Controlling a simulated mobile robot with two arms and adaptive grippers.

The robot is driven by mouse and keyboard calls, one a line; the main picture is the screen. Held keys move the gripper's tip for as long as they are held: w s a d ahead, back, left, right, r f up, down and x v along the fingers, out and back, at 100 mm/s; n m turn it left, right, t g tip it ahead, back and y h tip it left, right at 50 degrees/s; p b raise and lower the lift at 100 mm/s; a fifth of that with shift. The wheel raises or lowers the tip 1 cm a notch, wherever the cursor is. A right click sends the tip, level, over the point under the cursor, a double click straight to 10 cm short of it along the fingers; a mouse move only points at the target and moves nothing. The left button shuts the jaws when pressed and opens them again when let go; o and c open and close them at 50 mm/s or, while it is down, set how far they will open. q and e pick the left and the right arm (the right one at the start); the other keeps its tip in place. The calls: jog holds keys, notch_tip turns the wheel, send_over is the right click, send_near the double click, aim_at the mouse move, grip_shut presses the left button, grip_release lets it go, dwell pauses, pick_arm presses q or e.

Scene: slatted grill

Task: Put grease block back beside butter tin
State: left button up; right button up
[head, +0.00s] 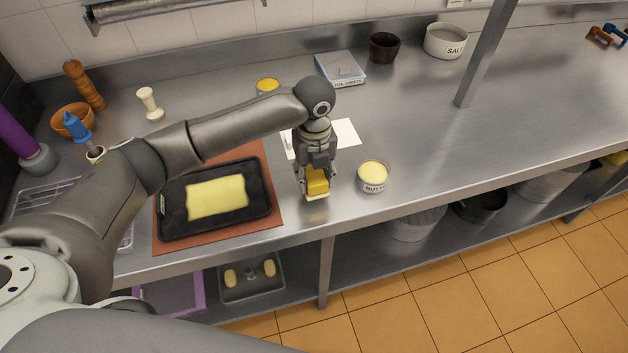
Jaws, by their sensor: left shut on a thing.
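My left gripper (315,185) points down over the steel counter and is shut on the yellow grease block (318,181). The block has a pale lower edge and is at or just above the counter, near the front edge; I cannot tell if it touches. The butter tin (373,177), round with pale yellow butter and lettering on its side, stands a short way to the right of the block. The gripper's fingers hide part of the block. My right gripper is not in view.
A black tray (168,218) with a yellow slab (217,197) lies on a brown mat (274,233) to the left. A white sheet (346,134) lies behind the gripper. A metal post (485,58) stands at the right. Counter right of the tin is clear.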

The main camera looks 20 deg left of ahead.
aim_at(314, 184)
pick_arm(q)
notch_tip(314, 184, down, 2)
jog(key=shift+s+f+p, duration=0.1)
jog(key=shift+f+p, duration=0.05)
jog(key=shift+p, duration=0.35)
jog(key=shift+f, duration=0.2)
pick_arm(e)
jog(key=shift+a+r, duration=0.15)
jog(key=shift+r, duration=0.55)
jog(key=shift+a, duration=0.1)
pick_arm(q)
jog(key=shift+f, duration=0.2)
jog(key=o, duration=0.9)
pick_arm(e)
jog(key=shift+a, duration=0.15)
pick_arm(q)
jog(key=shift+r, duration=0.1)
